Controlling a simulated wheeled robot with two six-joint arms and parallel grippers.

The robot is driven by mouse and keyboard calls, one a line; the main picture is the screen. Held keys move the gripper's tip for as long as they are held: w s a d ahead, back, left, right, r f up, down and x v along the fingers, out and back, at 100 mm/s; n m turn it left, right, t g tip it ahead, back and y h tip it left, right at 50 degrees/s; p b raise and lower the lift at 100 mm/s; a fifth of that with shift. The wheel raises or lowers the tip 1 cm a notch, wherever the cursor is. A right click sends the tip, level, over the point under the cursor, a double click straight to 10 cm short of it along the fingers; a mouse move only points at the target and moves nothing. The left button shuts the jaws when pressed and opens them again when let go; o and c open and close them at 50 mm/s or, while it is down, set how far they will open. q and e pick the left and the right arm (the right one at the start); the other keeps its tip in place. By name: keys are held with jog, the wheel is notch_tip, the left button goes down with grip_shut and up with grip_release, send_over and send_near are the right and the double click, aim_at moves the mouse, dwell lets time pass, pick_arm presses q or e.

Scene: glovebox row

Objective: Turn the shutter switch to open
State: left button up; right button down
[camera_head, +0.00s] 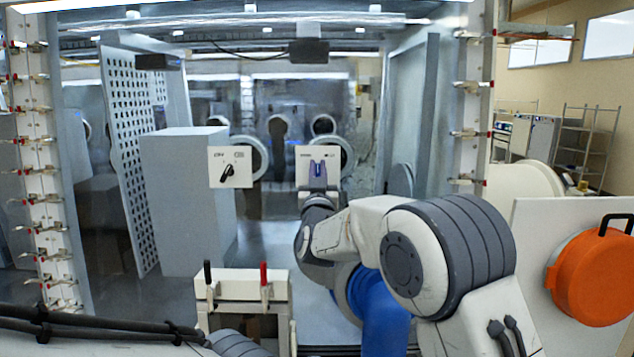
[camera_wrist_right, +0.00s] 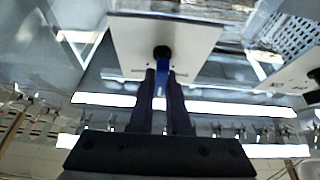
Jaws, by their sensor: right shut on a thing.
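A white panel (camera_head: 331,155) facing me carries a switch, with small print along its top that is too small to read. My right gripper (camera_head: 318,172) reaches up in front of this panel and covers most of the switch. In the right wrist view the switch shows a round black hub and a blue lever (camera_wrist_right: 161,72). The dark fingers of the right gripper (camera_wrist_right: 163,90) are shut on the blue lever, one on each side. The lever's exact setting against its marks is hidden. My left gripper is not in view.
A second white panel (camera_head: 217,180) with a black knob (camera_head: 229,173) stands to the left, in front of a large grey box (camera_head: 180,210). Lower down is a white stand (camera_head: 243,283) with a black and a red lever. An orange round cover (camera_head: 590,277) is at right.

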jog(key=c, duration=0.9)
grip_release()
jog(key=shift+s, duration=0.1)
jog(key=shift+s+f+b, duration=0.3)
jog(key=shift+b, duration=0.05)
jog(key=b+v, duration=0.5)
jog(key=v, duration=0.4)
jog(key=shift+s, duration=0.3)
jog(key=shift+a, duration=0.1)
